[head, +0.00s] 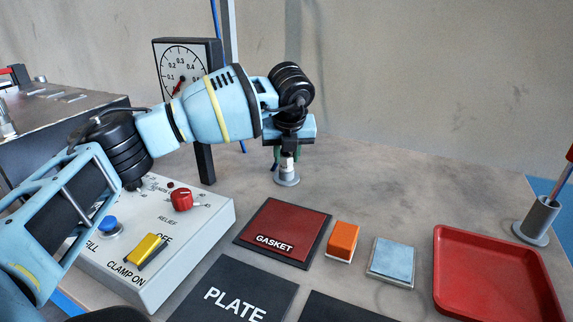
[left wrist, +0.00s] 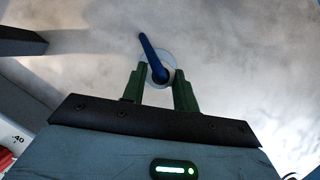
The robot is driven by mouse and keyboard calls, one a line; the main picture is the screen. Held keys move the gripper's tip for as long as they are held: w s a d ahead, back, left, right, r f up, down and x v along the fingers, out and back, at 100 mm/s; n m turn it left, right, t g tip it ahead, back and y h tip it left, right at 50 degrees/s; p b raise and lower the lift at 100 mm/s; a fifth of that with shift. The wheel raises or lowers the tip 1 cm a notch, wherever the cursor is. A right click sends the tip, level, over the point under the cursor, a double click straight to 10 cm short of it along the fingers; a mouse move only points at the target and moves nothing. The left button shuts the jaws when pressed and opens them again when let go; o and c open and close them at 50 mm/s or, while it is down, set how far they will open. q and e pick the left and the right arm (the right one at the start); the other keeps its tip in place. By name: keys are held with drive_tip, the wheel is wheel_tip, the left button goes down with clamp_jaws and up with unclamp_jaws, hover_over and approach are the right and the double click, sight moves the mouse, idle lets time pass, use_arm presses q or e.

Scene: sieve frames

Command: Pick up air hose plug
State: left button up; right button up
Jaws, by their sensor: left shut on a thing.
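My left gripper (head: 287,157) hangs down at the back of the bench over a small grey round stand (head: 286,178). In the left wrist view its green fingers (left wrist: 159,88) are shut on the air hose plug, with the blue part (left wrist: 153,57) between their tips. A pale round base shows beneath the plug in that view. The plug is mostly hidden by the fingers in the head view, and it appears to be at the stand. I cannot tell whether it is seated or lifted. My right gripper is not in view.
A pressure gauge (head: 181,66) on a dark post stands behind my left arm. A control box (head: 190,236) with knobs is at left. A gasket mat (head: 283,228), orange block (head: 342,240), blue pad (head: 392,258), red tray (head: 480,232) and grey holder (head: 538,220) lie to the right.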

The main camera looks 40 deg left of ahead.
sight(286, 157)
use_arm(q)
drive_tip(key=shift+r, duration=0.1)
drive_tip(key=shift+r, duration=1.5)
drive_tip(key=shift+s+d+r, duration=0.1)
drive_tip(key=shift+s+r, duration=0.1)
drive_tip(key=shift+r, duration=0.05)
drive_tip(key=s+d+r, duration=0.1)
drive_tip(key=s+d, duration=0.6)
drive_tip(key=s, duration=0.6)
drive_tip(key=shift+s+d+r, duration=0.15)
drive_tip(key=shift+s+d, duration=0.05)
drive_tip(key=shift+s, duration=0.15)
